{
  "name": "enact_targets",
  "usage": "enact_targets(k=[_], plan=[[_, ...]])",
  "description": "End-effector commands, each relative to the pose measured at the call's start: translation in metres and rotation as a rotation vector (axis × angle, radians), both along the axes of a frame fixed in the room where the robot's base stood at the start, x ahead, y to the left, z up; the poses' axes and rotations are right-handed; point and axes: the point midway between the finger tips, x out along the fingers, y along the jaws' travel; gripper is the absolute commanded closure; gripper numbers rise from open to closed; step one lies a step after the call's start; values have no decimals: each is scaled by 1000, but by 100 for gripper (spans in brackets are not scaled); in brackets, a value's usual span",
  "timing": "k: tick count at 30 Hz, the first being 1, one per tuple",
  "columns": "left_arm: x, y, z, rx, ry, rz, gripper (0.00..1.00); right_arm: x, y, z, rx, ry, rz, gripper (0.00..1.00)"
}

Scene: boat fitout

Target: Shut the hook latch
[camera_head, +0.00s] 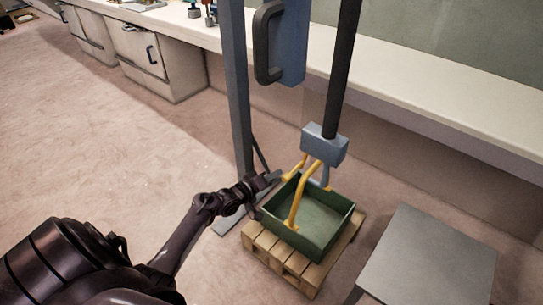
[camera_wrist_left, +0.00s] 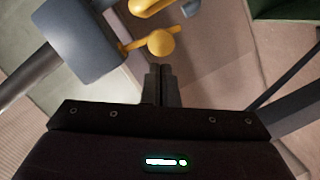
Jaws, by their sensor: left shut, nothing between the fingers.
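A grey hook block (camera_head: 325,146) hangs at the lower end of a dark pole, above a green bin. Yellow bars (camera_head: 303,196) run down from it; one short yellow piece (camera_head: 295,169) reaches left toward my left gripper (camera_head: 275,177). In the left wrist view the grey block (camera_wrist_left: 80,40) is at upper left, with a yellow arm ending in a round knob (camera_wrist_left: 161,43). My left gripper (camera_wrist_left: 161,85) is shut and empty, its tips just below the knob in the picture. I cannot tell whether they touch it. Which yellow part is the latch is unclear. My right gripper is out of view.
The green bin (camera_head: 340,233) stands on a wooden pallet (camera_head: 276,264). A grey post (camera_head: 237,100) rises behind my left gripper. A grey table (camera_head: 430,255) is at the right. A long white bench (camera_head: 430,90) runs along the back. Open floor lies at left.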

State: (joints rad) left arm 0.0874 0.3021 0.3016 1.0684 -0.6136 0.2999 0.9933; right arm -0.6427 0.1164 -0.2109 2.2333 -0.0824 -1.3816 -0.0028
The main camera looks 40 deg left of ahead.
Motion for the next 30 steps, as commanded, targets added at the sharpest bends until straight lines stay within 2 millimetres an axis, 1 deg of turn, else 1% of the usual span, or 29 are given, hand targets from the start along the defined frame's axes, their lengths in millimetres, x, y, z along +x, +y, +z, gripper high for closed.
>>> enact_targets(k=[6, 12, 19, 30], plan=[[0, -6, -5, -145, 11, 0, 100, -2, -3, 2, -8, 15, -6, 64], [0, -11, -7, -230, 17, 0, 100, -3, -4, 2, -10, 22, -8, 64], [-1, -12, -9, -272, 21, 1, 100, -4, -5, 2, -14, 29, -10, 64], [-1, -13, -9, -276, 22, 0, 100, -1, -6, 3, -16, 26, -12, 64]])
